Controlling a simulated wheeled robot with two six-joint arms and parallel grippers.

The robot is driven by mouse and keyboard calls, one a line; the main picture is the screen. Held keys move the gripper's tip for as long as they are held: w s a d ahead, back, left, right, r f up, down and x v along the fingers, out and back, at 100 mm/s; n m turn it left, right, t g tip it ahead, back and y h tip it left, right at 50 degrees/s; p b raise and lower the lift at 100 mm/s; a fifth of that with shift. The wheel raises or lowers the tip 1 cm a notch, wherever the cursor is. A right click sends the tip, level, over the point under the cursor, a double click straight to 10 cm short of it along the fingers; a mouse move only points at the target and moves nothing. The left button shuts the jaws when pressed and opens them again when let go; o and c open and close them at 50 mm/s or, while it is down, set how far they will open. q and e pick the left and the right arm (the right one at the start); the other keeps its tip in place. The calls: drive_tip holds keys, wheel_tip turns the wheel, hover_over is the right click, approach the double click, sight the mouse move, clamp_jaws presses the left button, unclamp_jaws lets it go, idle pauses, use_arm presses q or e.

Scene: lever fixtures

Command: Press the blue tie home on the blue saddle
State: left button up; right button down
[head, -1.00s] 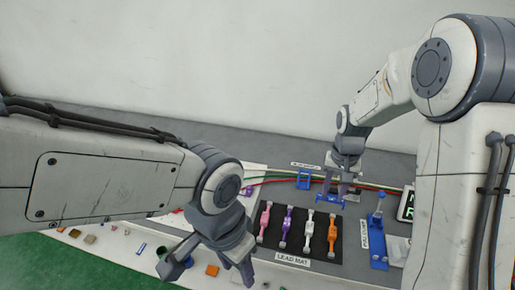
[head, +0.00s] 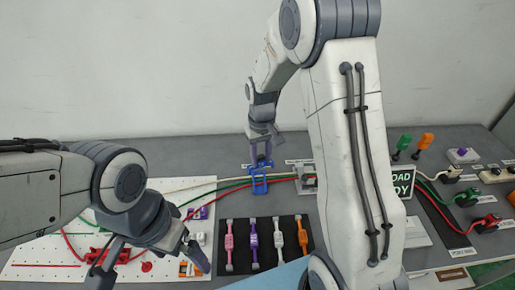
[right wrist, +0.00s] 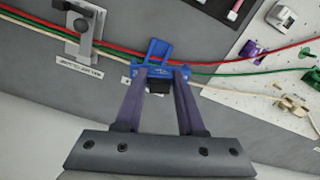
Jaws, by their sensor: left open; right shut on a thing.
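The blue saddle (head: 259,184) stands at the back of the grey table, with cables running through it. My right gripper (head: 262,158) is over it. In the right wrist view, my right gripper (right wrist: 163,75) is shut, its fingers spaced apart, on a blue piece (right wrist: 148,70) that looks like the blue tie. The saddle's blue frame (right wrist: 156,50) shows just beyond the fingertips. Whether the tie touches or sits in the saddle I cannot tell, as the fingers hide part of it. My left gripper (head: 150,267) is open and empty at the lower left.
A black mat (head: 267,238) holds pink, purple, white and orange pieces. A white pegboard (head: 60,255) with red cable lies at left. A grey clamp (head: 306,178) stands right of the saddle. White, green and red cables cross the back. My right arm hides the table's middle right.

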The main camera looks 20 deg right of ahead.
drive_tip(key=shift+w+d+f+n+p, duration=0.1)
drive_tip(key=shift+w+f+n+p, duration=0.7)
drive_tip(key=shift+n, duration=1.6)
drive_tip(key=shift+w+d+f+n+p, duration=0.15)
drive_tip(key=shift+w+n+p, duration=0.2)
drive_tip(key=shift+n+p, duration=1.45)
drive_tip(key=shift+w+d+f+n+p, duration=0.1)
drive_tip(key=shift+w+f+n+p, duration=0.35)
drive_tip(key=shift+n, duration=2.55)
drive_tip(key=shift+w+d, duration=0.1)
drive_tip(key=shift+d, duration=0.05)
drive_tip(key=shift+f+b, duration=1.1)
drive_tip(key=shift+f, duration=0.5)
drive_tip(key=shift+f, duration=0.1)
drive_tip(key=shift+f+b, duration=0.35)
drive_tip(key=shift+f, duration=0.15)
drive_tip(key=shift+f, duration=0.25)
